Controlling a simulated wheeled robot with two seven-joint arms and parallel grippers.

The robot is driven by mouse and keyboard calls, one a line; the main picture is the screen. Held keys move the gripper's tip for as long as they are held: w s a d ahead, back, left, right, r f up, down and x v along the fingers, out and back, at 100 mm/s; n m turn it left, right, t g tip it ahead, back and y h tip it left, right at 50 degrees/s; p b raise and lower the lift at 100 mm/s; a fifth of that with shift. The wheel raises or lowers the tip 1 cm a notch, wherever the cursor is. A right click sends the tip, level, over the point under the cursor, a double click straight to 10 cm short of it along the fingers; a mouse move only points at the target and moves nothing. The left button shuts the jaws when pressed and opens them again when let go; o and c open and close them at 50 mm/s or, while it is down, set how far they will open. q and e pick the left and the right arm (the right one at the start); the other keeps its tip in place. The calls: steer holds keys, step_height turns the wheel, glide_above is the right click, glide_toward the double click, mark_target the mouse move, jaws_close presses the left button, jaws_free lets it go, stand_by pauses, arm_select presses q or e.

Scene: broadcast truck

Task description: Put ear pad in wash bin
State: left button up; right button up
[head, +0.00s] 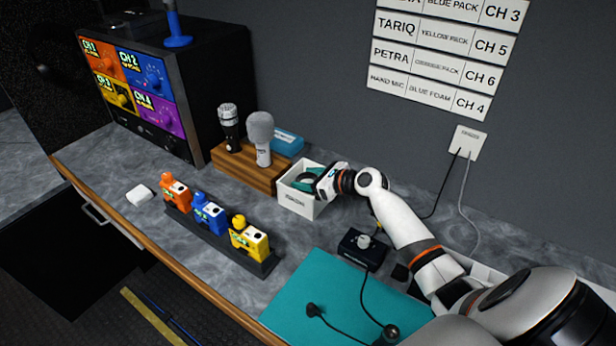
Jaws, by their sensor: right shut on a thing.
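A small white open-topped bin (298,203) with a blurred label on its front stands on the counter, right of the wooden microphone stand; I take it as the wash bin. My right gripper (318,181) reaches in from the right at the bin's right rim, its jaws angled over the opening. It is shut on a small dark, rounded thing (306,178), which looks like the ear pad, over or in the bin's mouth. The jaws partly hide it, and I cannot tell whether it touches the bin's inside. Something teal also shows inside the bin. My left gripper is out of view.
A wooden stand (235,173) holds two microphones beside the bin. Orange, blue and yellow packs sit in a dark rack (220,240) in front. A dark box with a knob (362,250) and a teal mat (300,290) with an earpiece cable lie nearer.

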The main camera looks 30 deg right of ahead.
steer(key=o, duration=1)
steer(key=shift+c, duration=0.2)
steer(key=shift+r, duration=0.3)
steer(key=v, duration=1.2)
steer(key=shift+r, duration=0.4)
